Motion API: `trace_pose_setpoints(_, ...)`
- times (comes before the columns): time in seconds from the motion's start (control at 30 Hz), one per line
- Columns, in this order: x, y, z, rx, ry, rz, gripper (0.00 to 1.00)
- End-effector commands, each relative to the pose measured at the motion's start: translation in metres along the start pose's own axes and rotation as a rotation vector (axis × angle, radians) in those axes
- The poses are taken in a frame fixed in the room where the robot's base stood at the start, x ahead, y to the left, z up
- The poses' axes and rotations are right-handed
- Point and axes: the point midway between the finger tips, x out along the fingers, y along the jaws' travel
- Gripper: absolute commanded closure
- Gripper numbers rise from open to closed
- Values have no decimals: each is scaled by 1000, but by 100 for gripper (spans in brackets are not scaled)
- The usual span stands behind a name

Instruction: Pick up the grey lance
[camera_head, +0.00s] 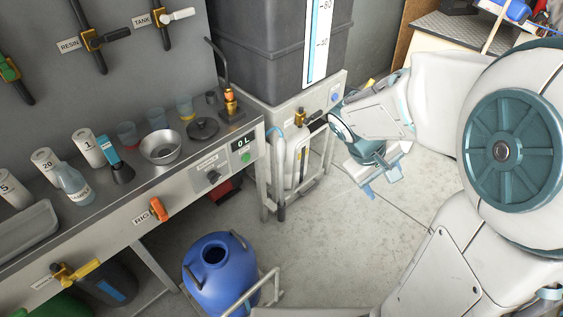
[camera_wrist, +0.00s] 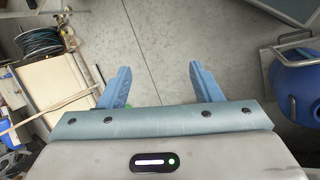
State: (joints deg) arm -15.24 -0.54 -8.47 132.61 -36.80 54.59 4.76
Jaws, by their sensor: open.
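My gripper (camera_head: 381,183) hangs over bare floor to the right of the bench in the head view, with its blue fingers apart. The wrist view shows the open fingers (camera_wrist: 160,72) with only concrete floor between them. I cannot pick out the grey lance for certain. A grey upright rod (camera_head: 280,180) stands at the metal frame beside the bench end, left of my gripper and apart from it. I cannot tell whether it is the lance or part of the frame.
The steel bench (camera_head: 185,160) carries cups, a bowl and bottles. A blue barrel (camera_head: 217,272) stands in front and shows at the right of the wrist view (camera_wrist: 297,88). A hose reel (camera_wrist: 40,42) lies at upper left there. The floor (camera_head: 330,240) between is clear.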

Motion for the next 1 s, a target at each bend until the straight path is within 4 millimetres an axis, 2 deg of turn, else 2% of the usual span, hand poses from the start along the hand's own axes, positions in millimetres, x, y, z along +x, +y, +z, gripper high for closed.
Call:
trace_pose_setpoints(0.03, 16, -1, -13, -57, -26, 48, 42)
trace_pose_setpoints(0.2, 46, 8, -52, -239, -89, 226, 42)
trace_pose_setpoints(0.37, 72, 11, -95, -417, -136, 405, 42)
trace_pose_setpoints(0.57, 97, 3, -158, -648, -176, 644, 42)
trace_pose_setpoints(0.77, 118, -24, -226, -888, -189, 897, 42)
trace_pose_setpoints(0.87, 128, -45, -261, -1012, -186, 1028, 42)
trace_pose_setpoints(1.0, 142, -85, -309, -1189, -171, 1214, 42)
